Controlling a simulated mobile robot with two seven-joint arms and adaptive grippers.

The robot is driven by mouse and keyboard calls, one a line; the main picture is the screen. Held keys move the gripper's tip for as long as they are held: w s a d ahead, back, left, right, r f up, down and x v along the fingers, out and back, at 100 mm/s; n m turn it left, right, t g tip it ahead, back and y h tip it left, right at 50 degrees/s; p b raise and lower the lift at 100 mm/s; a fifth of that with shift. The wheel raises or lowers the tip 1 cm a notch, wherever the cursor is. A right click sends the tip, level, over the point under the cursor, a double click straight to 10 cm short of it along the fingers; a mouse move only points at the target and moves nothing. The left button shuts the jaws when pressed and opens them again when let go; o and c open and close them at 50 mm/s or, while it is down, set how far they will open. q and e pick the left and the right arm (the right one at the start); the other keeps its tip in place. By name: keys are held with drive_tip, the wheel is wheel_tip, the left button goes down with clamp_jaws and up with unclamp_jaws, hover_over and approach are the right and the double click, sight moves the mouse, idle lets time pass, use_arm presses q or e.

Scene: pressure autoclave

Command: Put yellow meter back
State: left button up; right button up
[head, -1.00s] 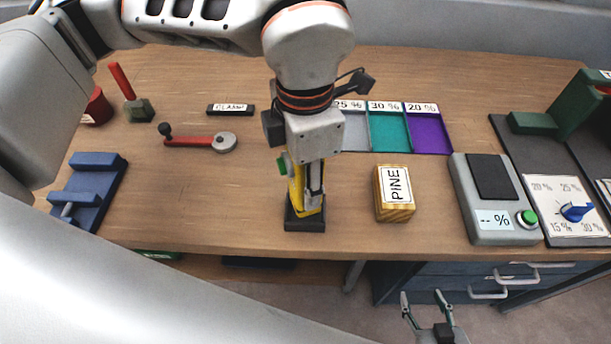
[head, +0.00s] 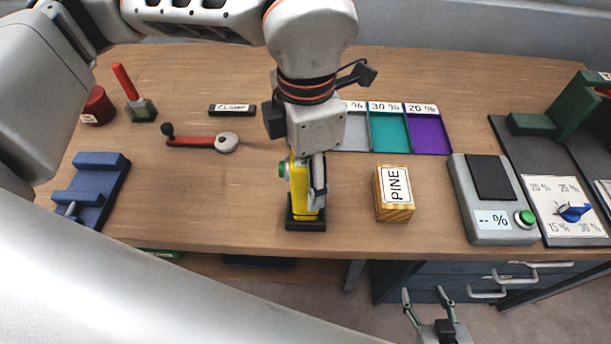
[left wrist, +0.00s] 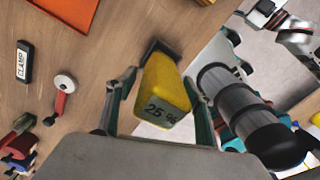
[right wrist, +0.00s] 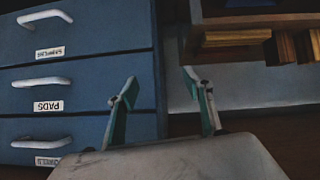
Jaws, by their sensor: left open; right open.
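The yellow meter (head: 300,188) stands upright in a black holder (head: 306,225) near the table's front edge. In the left wrist view the meter (left wrist: 162,85) shows a display reading 25 %. My left gripper (head: 308,190) is above and around the meter. In the left wrist view its fingers (left wrist: 165,90) are apart on either side of the meter. Whether a finger touches it is hard to tell. My right gripper (head: 430,296) is open and empty below the table's front edge, facing the drawers in its own wrist view (right wrist: 163,92).
A wood block marked PINE (head: 394,195) stands right of the holder, then a grey meter box (head: 493,205). Coloured trays (head: 390,133) lie behind. Drawers (head: 440,280) are below.

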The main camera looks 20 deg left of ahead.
use_arm(q)
wheel_tip(320, 180, up, 11)
idle(0.3)
idle(0.5)
